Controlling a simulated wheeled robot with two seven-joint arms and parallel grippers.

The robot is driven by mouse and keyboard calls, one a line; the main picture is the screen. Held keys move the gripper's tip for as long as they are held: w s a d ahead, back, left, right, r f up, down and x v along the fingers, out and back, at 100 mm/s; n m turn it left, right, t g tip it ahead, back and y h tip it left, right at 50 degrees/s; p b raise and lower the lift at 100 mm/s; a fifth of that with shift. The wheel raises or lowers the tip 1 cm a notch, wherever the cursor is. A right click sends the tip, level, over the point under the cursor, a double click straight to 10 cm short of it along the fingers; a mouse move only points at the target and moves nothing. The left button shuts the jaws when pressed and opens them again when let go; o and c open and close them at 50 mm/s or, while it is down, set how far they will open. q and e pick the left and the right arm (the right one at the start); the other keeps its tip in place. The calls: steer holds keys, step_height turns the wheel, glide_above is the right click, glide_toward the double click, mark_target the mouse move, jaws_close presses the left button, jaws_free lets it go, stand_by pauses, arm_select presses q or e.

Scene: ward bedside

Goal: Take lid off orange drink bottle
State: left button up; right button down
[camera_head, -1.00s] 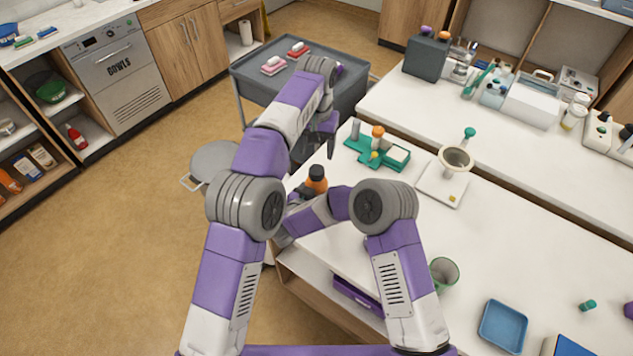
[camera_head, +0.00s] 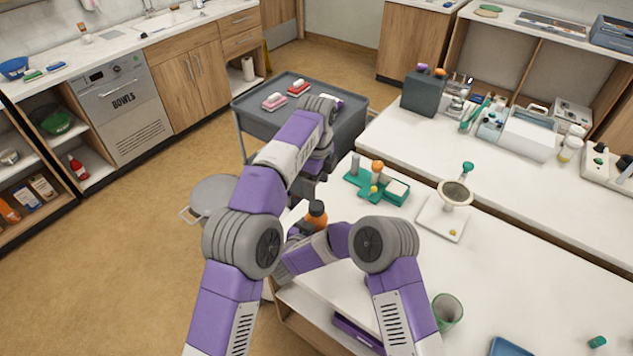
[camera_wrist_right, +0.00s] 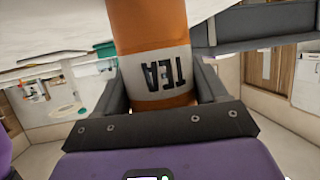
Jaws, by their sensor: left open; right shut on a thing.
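The orange drink bottle (camera_head: 317,220) stands upright near the left edge of the white worktop, with its dark lid (camera_head: 317,207) on top. My right gripper is shut around its body; the right wrist view shows the orange bottle (camera_wrist_right: 150,30) with a white band reading "TEA" between the fingers. The lid is outside that view. My left gripper (camera_head: 308,187) is open and empty, pointing down just above the lid and slightly left in the picture. Its fingertips are small and dark here, and I cannot tell the exact gap to the lid.
A green tray (camera_head: 398,192) with small items lies behind the bottle, and a mortar-like bowl (camera_head: 455,195) stands on a white board to the right. A green cup (camera_head: 447,310) stands near the front. A grey cart (camera_head: 262,122) stands beyond my left arm.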

mark_target(316, 205)
arm_select(q)
steer(key=m, duration=0.5)
steer(key=shift+m, duration=0.4)
steer(key=m, duration=0.4)
steer(key=shift+m, duration=0.4)
steer(key=shift+f, duration=4)
steer(key=shift+c, duration=0.5)
